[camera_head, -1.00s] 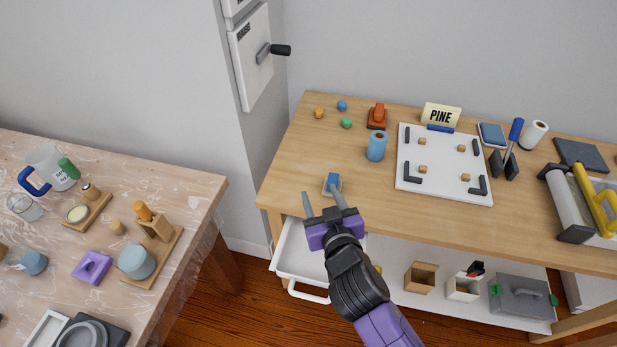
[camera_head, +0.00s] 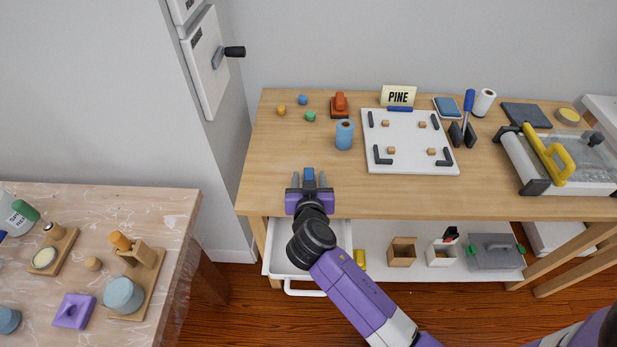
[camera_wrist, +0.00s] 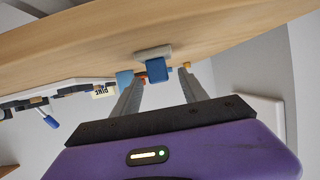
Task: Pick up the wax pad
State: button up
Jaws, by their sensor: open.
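A small pad with a blue grip block (camera_head: 308,173) lies near the front left edge of the wooden workbench; I take it as the wax pad. In the wrist view its blue block (camera_wrist: 156,70) sits against a pale grey base (camera_wrist: 150,52). My gripper (camera_head: 308,182) is open and empty, pointing at the pad from the front edge. In the wrist view my gripper (camera_wrist: 158,84) has one finger on each side of the blue block, apart from it. My gripper hides the pad's near part in the head view.
A blue roll (camera_head: 344,136) and an orange-topped tool (camera_head: 340,106) stand behind. A white board (camera_head: 410,158) lies to the right. An open white drawer (camera_head: 276,264) is under the bench's front edge. Bench space left of the pad is clear.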

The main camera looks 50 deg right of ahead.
jog(key=shift+x, duration=1.4)
grip_shut()
